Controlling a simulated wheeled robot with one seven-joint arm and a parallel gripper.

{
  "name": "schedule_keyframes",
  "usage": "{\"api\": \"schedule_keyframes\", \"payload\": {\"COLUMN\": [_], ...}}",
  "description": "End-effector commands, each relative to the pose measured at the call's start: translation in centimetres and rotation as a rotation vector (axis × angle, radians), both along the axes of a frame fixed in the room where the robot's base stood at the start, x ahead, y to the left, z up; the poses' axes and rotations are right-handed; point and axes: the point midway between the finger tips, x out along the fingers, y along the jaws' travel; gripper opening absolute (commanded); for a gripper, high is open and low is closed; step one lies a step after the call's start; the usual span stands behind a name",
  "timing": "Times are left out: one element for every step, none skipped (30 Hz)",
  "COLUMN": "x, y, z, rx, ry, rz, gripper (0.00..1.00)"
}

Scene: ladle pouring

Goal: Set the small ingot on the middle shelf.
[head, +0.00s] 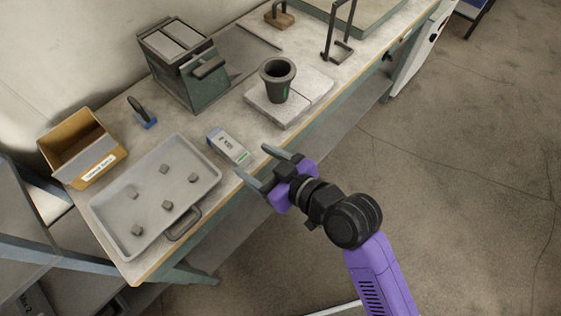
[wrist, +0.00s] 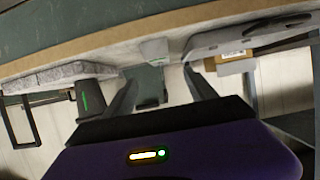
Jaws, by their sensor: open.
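Several small grey blocks lie spread in a grey tray (head: 207,150) on the workbench, one of them at the tray's right side (head: 193,177); I cannot tell which, if any, is the small ingot. My gripper (head: 253,163) is open and empty, beside the bench's front edge and right of the tray. Its two fingers also show in the wrist view (wrist: 158,78), apart with nothing between them. Dark shelving (head: 28,240) stands at the left, cut off by the picture's edge; I cannot tell which shelf is the middle one.
A white and blue device (head: 228,147) lies between tray and gripper. A dark crucible (head: 277,80) stands on pale slabs (head: 262,110). A green-grey box (head: 185,65), a yellow-brown bin (head: 82,150) and a small blue-based tool (head: 143,113) stand behind. Open floor lies right.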

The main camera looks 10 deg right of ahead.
Motion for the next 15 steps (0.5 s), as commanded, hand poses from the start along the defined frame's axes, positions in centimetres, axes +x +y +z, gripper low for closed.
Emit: {"api": "schedule_keyframes", "payload": {"x": [-0.1, -0.1, -0.1, -0.1, -0.1, -0.1, -0.2, -0.3, -0.7, -1.1, -1.6, -2.4, -3.2, -4.0, -5.3], "y": [0.0, -0.1, -0.1, -0.1, 0.0, -0.1, -0.2, -0.3, -0.7, -1.1, -1.7, -2.6, -3.4, -4.2, -5.4], "z": [0.0, 0.0, 0.0, 0.0, 0.0, 0.0, -0.1, -0.2, -0.5, -0.8, -1.2, -1.7, -2.0, -2.4, -2.9], "rx": [0.0, 0.0, 0.0, 0.0, 0.0, 0.0, 0.0, 0.0, 0.001, 0.001, 0.0, 0.002, 0.003, 0.004, 0.005], "ry": [0.0, 0.0, 0.0, 0.0, 0.0, 0.0, 0.001, 0.003, 0.005, 0.008, 0.011, 0.016, 0.017, 0.019, 0.021], "rz": [0.0, 0.0, 0.0, 0.0, 0.0, -0.001, -0.004, -0.009, -0.022, -0.035, -0.052, -0.081, -0.107, -0.135, -0.173], "gripper": [0.65, 0.65, 0.65, 0.65, 0.65, 0.65, 0.65, 0.65, 0.65, 0.65, 0.65, 0.65, 0.65, 0.65, 0.65]}}
